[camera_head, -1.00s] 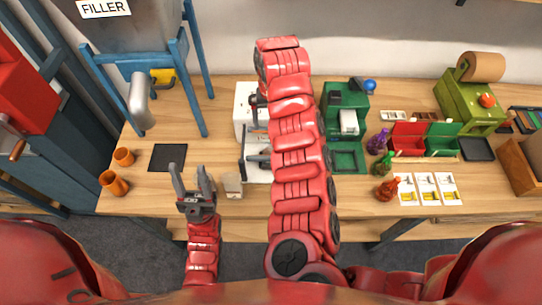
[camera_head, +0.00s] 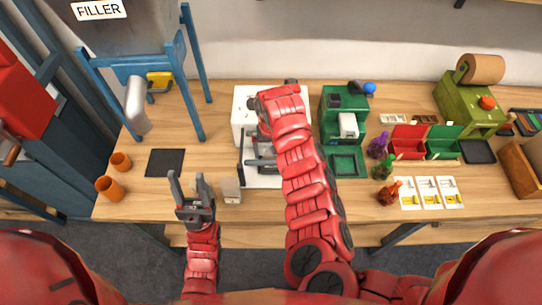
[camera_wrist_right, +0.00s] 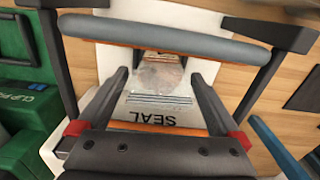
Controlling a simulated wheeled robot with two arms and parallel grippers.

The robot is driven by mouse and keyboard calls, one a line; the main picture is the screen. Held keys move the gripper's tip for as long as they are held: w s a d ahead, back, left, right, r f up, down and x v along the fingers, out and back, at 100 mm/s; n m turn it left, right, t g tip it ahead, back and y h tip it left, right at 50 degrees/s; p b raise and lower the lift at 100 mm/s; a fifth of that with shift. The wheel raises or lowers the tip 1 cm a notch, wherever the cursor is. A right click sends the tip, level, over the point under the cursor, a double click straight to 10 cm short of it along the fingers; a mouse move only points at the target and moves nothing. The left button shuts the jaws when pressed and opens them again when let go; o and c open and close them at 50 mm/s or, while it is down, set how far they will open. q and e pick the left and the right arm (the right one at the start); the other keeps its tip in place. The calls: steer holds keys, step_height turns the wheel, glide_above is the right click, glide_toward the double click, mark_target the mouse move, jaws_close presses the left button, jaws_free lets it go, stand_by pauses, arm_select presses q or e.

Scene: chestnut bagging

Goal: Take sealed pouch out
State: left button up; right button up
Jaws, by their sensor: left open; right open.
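The white sealing machine (camera_head: 241,117) stands on the table in the head view, partly hidden behind my right arm. In the right wrist view its bed reads "SEAL", and its grey lever bar (camera_wrist_right: 160,32) crosses the upper part. A clear pouch with pale pinkish contents (camera_wrist_right: 160,74) lies on the bed. My right gripper (camera_wrist_right: 159,80) is open, its dark fingers on either side of the pouch in the picture; I cannot tell whether they touch it. My left gripper (camera_head: 191,182) is open and empty, beside a small pale object (camera_head: 231,190) near the table's front edge.
A green machine (camera_head: 343,118) stands right of the sealer, with colored bottles and red and green bins (camera_head: 407,149) beyond. The blue-legged filler (camera_head: 150,67), a dark mat (camera_head: 165,162) and orange cups (camera_head: 110,187) are at left.

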steer(key=shift+f, duration=0.7)
steer(key=c, duration=1.4)
steer(key=shift+r, duration=0.1)
